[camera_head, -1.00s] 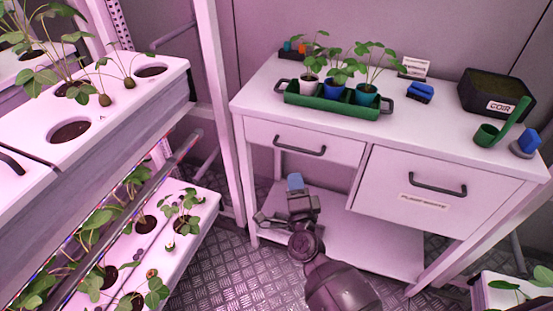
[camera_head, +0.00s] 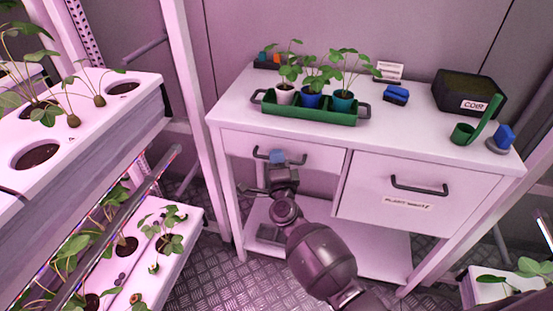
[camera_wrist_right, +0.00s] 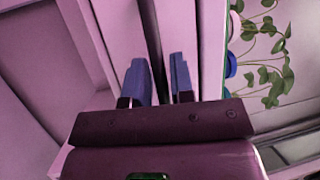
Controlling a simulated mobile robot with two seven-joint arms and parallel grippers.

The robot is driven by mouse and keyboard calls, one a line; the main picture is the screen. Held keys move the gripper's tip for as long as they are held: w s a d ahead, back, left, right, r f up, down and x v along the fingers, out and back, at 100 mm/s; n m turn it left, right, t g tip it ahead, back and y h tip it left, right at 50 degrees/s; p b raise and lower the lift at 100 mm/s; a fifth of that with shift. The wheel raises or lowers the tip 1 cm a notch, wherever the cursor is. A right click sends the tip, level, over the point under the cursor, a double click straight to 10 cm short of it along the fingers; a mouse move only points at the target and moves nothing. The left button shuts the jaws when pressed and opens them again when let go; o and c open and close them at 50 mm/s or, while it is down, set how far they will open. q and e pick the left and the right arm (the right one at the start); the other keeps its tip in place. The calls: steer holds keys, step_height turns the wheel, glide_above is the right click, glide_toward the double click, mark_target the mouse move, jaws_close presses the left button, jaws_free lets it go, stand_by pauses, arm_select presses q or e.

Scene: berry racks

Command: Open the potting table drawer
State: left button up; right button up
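The white potting table (camera_head: 232,105) has two drawers. The left drawer (camera_head: 330,161) looks shut, with a dark bar handle (camera_head: 300,160) on its front. My left gripper is not in view.
On the tabletop stand a green tray (camera_head: 310,114) with potted seedlings, a COIR box (camera_head: 468,95), a green scoop (camera_head: 463,133) and blue items. Planted racks (camera_head: 75,125) stand close on the left. A table leg (camera_head: 229,205) is left of my arm.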

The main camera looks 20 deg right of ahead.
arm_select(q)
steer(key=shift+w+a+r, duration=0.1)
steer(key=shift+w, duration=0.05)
arm_select(e)
steer(key=shift+w, duration=0.15)
jaws_close()
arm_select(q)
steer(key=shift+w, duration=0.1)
